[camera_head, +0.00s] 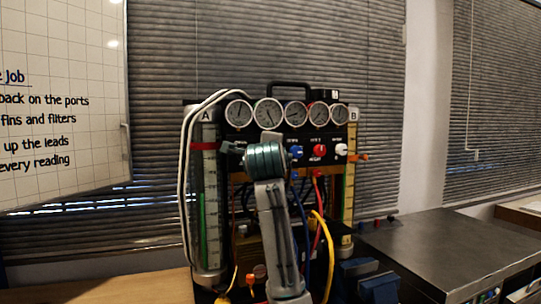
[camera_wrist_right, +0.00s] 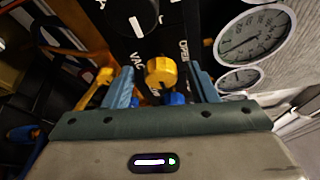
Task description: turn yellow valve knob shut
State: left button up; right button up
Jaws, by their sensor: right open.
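The yellow valve knob (camera_wrist_right: 161,72) shows in the right wrist view, on the black panel beside lettering. My right gripper (camera_wrist_right: 163,86) is open, with one blue-grey finger on each side of the knob. Gaps show between the knob and both fingers; I cannot tell how deep the fingers reach around it. In the head view my right arm rises in front of the rig and hides the yellow knob and the fingertips. My left gripper is in neither view.
The gauge rig has a row of round gauges (camera_head: 268,113), a blue knob (camera_head: 296,152), a red knob (camera_head: 320,150) and a white knob (camera_head: 341,149). A black knob (camera_wrist_right: 132,14) is near the gripper. Yellow hose (camera_head: 329,250) hangs below. A steel bench (camera_head: 450,245) stands right.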

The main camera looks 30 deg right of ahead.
jog(key=shift+s, duration=0.1)
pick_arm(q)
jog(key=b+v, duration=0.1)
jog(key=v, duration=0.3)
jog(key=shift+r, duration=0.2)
pick_arm(e)
jog(key=v, duration=1)
jog(key=shift+s+a, duration=0.2)
jog(key=shift+s, duration=0.05)
